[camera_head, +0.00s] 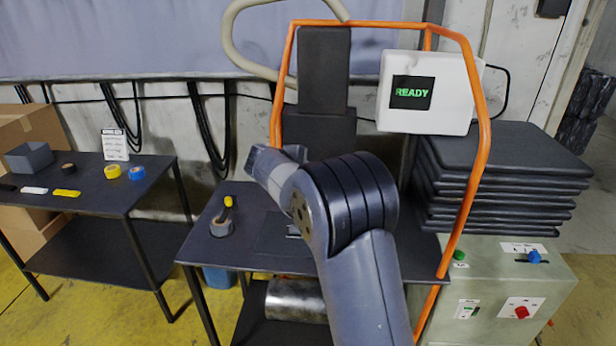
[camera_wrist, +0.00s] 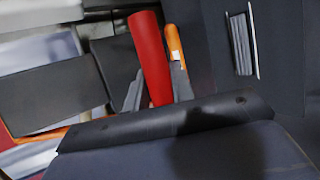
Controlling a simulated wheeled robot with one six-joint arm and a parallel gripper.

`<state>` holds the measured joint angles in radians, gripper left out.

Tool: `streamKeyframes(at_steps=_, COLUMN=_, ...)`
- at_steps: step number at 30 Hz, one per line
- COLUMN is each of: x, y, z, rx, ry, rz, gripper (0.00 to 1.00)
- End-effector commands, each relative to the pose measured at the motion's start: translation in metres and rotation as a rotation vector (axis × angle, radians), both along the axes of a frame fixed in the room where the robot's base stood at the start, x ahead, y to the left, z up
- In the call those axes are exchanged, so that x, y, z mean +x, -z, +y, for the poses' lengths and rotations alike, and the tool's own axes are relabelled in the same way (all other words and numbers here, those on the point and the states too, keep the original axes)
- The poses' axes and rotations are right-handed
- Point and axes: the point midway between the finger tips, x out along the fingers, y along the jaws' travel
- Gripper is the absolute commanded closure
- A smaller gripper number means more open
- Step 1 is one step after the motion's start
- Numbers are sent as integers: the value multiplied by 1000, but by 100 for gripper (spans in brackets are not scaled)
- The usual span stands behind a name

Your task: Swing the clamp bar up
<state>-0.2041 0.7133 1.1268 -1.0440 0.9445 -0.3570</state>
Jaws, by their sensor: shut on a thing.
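In the wrist view, a red rounded handle (camera_wrist: 150,58) stands slightly tilted between the dark fingers of my gripper (camera_wrist: 157,90). The gripper is shut on this handle. I take it to be part of the clamp bar; the rest of the bar cannot be told apart clearly. An orange piece (camera_wrist: 174,46) shows just right of the red handle. In the head view, my arm hides the gripper, the handle and most of the clamp area over the dark work table (camera_head: 255,262).
An orange tube frame (camera_head: 474,160) rises around the table, carrying a white box reading READY (camera_head: 390,118). Stacked dark slabs (camera_head: 500,165) lie on a green cabinet (camera_head: 490,285) at right. A side table (camera_head: 90,185) stands left.

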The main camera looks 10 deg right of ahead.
Motion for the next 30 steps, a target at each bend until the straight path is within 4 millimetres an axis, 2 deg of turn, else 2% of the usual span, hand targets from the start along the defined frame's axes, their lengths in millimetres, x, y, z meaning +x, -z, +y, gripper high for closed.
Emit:
streamKeyframes(at_steps=6, x=6, y=-14, z=-2, rx=0, ry=0, rz=-1, gripper=100)
streamKeyframes(at_steps=23, x=10, y=-22, z=-3, rx=-3, ry=-3, rz=-11, gripper=100)
streamKeyframes(at_steps=24, x=10, y=-23, z=-3, rx=-3, ry=-3, rz=-11, gripper=74)
streamKeyframes(at_steps=30, x=9, y=-21, z=-3, rx=-2, ry=-2, rz=-9, gripper=58)
